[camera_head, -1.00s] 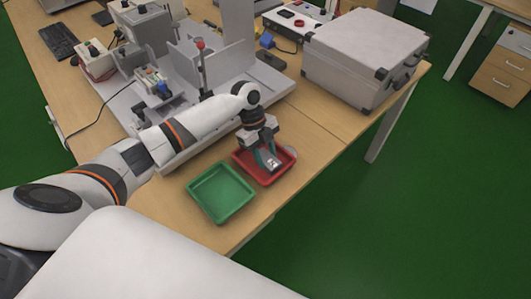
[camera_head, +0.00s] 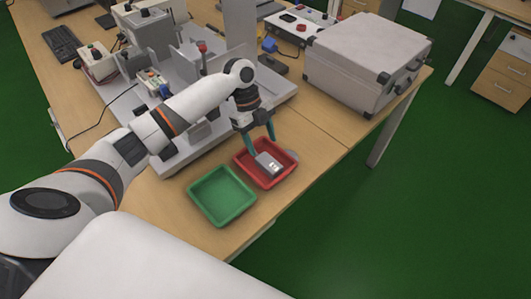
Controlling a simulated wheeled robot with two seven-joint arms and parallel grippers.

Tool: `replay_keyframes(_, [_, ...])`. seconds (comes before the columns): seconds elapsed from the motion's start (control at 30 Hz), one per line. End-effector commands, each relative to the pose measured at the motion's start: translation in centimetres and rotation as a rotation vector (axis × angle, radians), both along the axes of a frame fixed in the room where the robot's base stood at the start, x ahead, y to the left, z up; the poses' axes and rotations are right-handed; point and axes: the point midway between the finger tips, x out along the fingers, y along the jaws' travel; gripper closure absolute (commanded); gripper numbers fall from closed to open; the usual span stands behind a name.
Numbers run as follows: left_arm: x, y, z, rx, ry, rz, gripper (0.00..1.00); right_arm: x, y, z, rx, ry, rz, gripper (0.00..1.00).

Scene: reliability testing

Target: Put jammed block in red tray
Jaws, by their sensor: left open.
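The red tray (camera_head: 285,176) sits on the wooden table near its front right edge. A small grey metallic block (camera_head: 268,164) lies inside the red tray, a little tilted in the picture. My left gripper (camera_head: 261,149) is above the back left part of the tray. Its teal fingers are spread apart with nothing between them, and the block lies below and in front of them. My right gripper is not in the picture.
An empty green tray (camera_head: 222,196) stands left of the red tray. A grey test fixture (camera_head: 175,100) stands behind, under my arm. A large silver case (camera_head: 365,60) stands at the back right. Bare table (camera_head: 312,150) shows right of the red tray.

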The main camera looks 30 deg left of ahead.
Motion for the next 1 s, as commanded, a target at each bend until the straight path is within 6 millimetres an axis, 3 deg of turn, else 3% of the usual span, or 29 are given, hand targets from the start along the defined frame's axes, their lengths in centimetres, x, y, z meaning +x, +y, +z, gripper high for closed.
replay_keyframes(0.1, [0.4, 0.9, 2.3, 0.000, -0.003, 0.000, 0.39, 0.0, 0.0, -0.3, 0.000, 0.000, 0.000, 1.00])
replay_keyframes(0.33, [0.7, 1.9, 4.7, 0.000, 0.000, 0.001, 0.39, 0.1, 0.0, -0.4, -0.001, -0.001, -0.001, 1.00])
replay_keyframes(1.0, [0.7, 1.9, 5.0, -0.001, 0.001, 0.000, 0.39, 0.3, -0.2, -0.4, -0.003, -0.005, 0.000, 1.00])
